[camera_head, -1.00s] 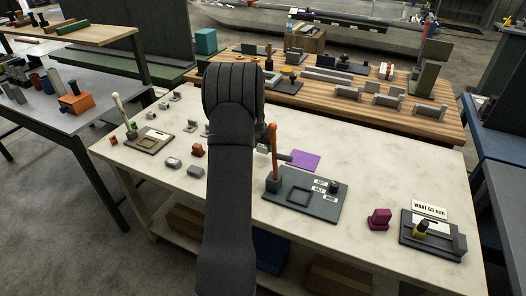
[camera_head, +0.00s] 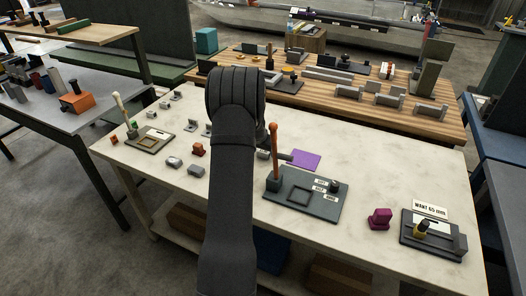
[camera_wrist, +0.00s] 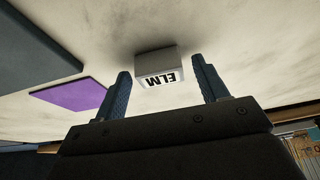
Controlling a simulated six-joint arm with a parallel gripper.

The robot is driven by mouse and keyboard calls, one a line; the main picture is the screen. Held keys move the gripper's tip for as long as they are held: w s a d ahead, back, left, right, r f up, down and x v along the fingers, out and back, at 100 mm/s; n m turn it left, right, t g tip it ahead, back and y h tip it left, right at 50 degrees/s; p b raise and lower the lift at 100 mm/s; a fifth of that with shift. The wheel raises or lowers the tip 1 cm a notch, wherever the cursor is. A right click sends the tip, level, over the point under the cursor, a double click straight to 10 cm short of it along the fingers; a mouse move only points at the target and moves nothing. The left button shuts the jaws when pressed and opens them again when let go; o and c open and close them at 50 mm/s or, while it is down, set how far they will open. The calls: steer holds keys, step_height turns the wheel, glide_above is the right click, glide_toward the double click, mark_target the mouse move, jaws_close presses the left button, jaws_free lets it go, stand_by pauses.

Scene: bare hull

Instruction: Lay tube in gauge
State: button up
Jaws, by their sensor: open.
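The gauge (camera_head: 409,239) is probably the dark fixture at the right end of the pale bench, with a sign reading "WANT 65 mm" behind it. I cannot tell for certain which thing is the tube. My gripper (camera_wrist: 163,72) is open in the wrist view, with two blue fingers apart. A grey block marked "ELM" (camera_wrist: 156,66) shows between and just beyond the fingertips, not gripped. In the head view my arm hides most of my gripper.
A purple mat (camera_head: 304,160) lies beside a dark tray (camera_head: 318,207) with an upright orange rod (camera_head: 275,150). A magenta block (camera_head: 380,218) stands left of the gauge. Small blocks and another tray (camera_head: 146,146) lie at left. Bare bench shows at the right rear.

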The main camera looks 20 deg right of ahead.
steer(key=v, duration=1.1)
steer(key=shift+r, duration=0.25)
steer(key=shift+o, duration=0.4)
steer(key=shift+s+a+r, duration=0.15)
steer(key=shift+r, duration=0.15)
step_height(320, 180, up, 5)
steer(key=x, duration=1.1)
steer(key=shift+s+a+f, duration=0.2)
steer(key=shift+f, duration=0.1)
steer(key=shift+s+a+f+x, duration=0.1)
steer(key=shift+x, duration=0.8)
steer(key=shift+s+a+f+x, duration=0.1)
steer(key=shift+a+x, duration=0.05)
steer(key=shift+x, duration=0.7)
steer(key=shift+s+a+x, duration=0.1)
steer(key=shift+x, duration=0.8)
steer(key=c, duration=1.1)
